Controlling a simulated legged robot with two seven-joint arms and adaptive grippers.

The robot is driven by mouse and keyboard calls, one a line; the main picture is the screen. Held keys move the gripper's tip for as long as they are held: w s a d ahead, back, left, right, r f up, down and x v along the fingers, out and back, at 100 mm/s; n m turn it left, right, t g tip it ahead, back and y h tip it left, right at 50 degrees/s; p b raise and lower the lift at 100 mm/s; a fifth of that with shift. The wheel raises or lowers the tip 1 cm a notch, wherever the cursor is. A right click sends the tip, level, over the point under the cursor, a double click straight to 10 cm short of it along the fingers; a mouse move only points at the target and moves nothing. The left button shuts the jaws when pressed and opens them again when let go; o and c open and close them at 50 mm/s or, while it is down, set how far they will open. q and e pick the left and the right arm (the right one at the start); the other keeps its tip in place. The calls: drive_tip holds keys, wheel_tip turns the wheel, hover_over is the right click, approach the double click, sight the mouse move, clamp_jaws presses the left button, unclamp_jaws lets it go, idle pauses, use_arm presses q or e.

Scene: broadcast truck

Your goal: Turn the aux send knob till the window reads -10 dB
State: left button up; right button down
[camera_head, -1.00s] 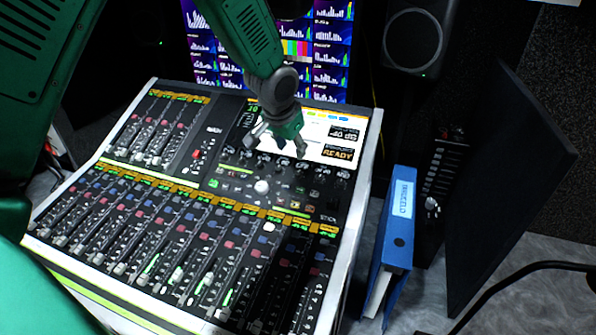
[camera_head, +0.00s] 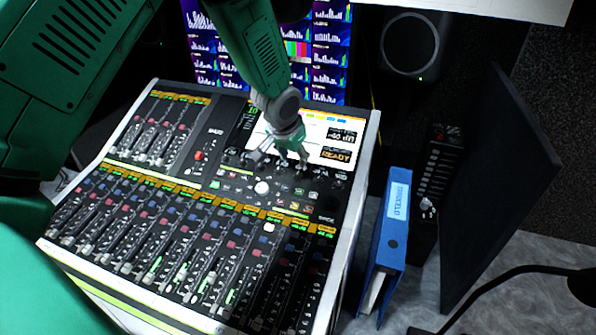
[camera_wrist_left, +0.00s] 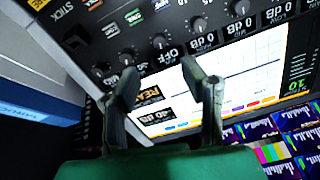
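The mixing console's lit screen (camera_head: 262,140) has a dark window (camera_head: 342,135) that appears to read -40 dB, above a READY label. In the left wrist view the window (camera_wrist_left: 155,114) shows upside down. A row of small dark knobs runs along the screen's near edge. My left gripper (camera_head: 280,157) is over this row, its two fingers apart and pointing down. In the left wrist view the gripper (camera_wrist_left: 160,70) is open and empty, with one knob (camera_wrist_left: 160,41) just beyond the gap between its fingertips. I cannot tell which knob is the aux send. My right gripper is out of view.
Rows of faders (camera_head: 175,235) fill the console's near part. A blue binder (camera_head: 390,245) stands right of the console, with a dark panel (camera_head: 500,190) beyond it. A monitor wall (camera_head: 330,50) and a speaker (camera_head: 410,45) are behind.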

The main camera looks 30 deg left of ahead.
sight(297, 173)
use_arm(q)
drive_tip(key=x, duration=0.9)
clamp_jaws()
